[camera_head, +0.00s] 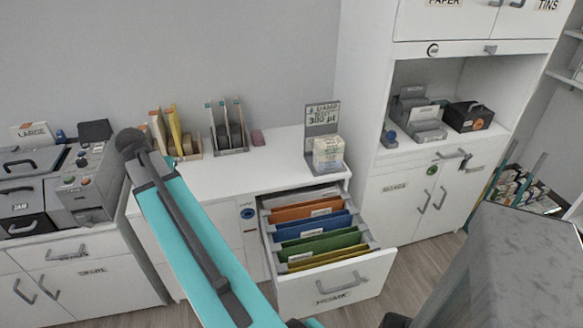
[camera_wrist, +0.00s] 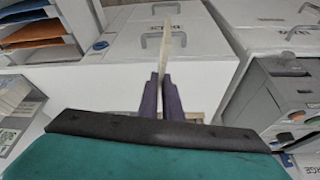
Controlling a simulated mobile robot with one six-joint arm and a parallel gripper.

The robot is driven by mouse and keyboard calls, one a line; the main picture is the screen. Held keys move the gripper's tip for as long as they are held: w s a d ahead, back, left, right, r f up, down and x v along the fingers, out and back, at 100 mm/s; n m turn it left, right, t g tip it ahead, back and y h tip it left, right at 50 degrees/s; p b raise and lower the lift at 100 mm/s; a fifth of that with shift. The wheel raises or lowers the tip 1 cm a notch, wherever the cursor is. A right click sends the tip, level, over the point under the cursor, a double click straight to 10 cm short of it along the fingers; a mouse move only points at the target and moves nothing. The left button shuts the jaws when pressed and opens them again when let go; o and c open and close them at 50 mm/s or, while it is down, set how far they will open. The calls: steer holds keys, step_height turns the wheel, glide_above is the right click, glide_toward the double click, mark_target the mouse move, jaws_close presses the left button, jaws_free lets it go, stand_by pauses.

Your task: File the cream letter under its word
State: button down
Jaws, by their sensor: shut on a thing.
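In the wrist view my gripper (camera_wrist: 160,82) is shut on the cream letter (camera_wrist: 168,50), a thin sheet seen nearly edge-on beyond the fingertips. Its writing does not show. In the head view my teal arm hides the gripper and the letter. The open file drawer (camera_head: 335,292) holds an orange folder (camera_head: 300,211), a blue folder (camera_head: 312,229), a green folder (camera_head: 320,245) and a yellow-green folder (camera_head: 325,259), with white tabs too small to read. In the wrist view the drawer's folders (camera_wrist: 40,30) are at the upper left, apart from the letter.
A grey sign stand (camera_head: 322,120) with a block of cards is on the desk behind the drawer. Two racks (camera_head: 230,140) stand on the desktop at left. Grey machines (camera_head: 85,180) are at far left, a tall white cabinet (camera_head: 400,190) at right.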

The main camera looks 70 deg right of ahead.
steer(key=s+d+f+m+g+p, duration=0.2)
steer(key=s+d+m, duration=0.5)
steer(key=s+d, duration=0.8)
steer(key=s+d+f+m+g+y+p, duration=0.1)
steer(key=s+d+f+m+g+p, duration=0.2)
steer(key=s+d+m, duration=0.5)
steer(key=s+d+f+p, duration=0.1)
steer(key=s+d+p, duration=0.1)
steer(key=s+d, duration=0.6)
steer(key=shift+s+d+m+p, duration=0.25)
steer(key=shift+s+m+p, duration=0.1)
steer(key=shift+s, duration=1.45)
steer(key=shift+w+f+g, duration=0.1)
steer(key=shift+f+g, duration=0.05)
steer(key=shift+g, duration=0.15)
step_height(320, 180, down, 9)
steer(key=b, duration=0.6)
steer(key=shift+f, duration=0.15)
steer(key=shift+f+b, duration=0.15)
steer(key=shift+b, duration=0.2)
steer(key=c, duration=1.9)
jaws_free()
